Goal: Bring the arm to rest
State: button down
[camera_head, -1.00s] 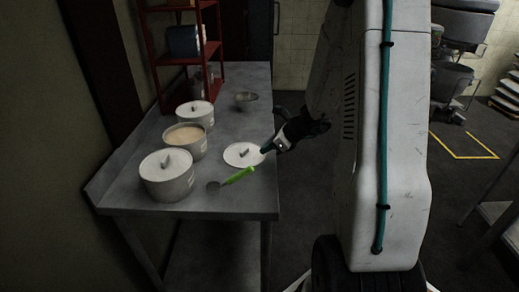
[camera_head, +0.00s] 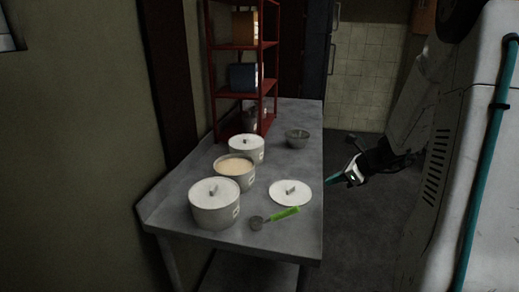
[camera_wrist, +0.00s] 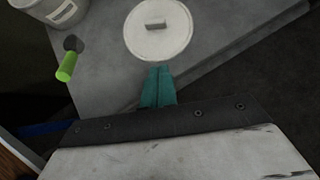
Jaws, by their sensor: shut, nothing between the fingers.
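My gripper (camera_head: 334,180) is at the right of the head view, by the table's right edge, with its teal fingers shut and empty. In the wrist view the teal fingers (camera_wrist: 158,86) are together, and the loose white lid (camera_wrist: 158,30) shows just beyond their tips. My arm links fill the right side of the head view. The lid (camera_head: 290,193) lies flat on the grey table (camera_head: 278,238), to the left of the gripper. Whether the fingertips are over the table edge or just beside it is hard to tell.
On the table stand two lidded pots (camera_head: 215,204) (camera_head: 246,149), an open pot (camera_head: 235,170) with tan contents, a metal bowl (camera_head: 297,138) and a green-handled scoop (camera_head: 283,213). A red shelf (camera_head: 244,93) rises at the back. The floor right of the table looks clear.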

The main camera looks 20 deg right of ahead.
jog(key=s+a+r+n+g+h, duration=0.2)
jog(key=s+a+r+n, duration=0.5)
jog(key=s+a+n, duration=0.4)
jog(key=s+a+r+n+g+h, duration=0.2)
jog(key=s+a+r+n+g, duration=0.2)
jog(key=s+a+r+n, duration=0.3)
jog(key=shift+s+a+r+n+h, duration=0.3)
jog(key=shift+s+a+n, duration=2.55)
jog(key=shift+n, duration=3.05)
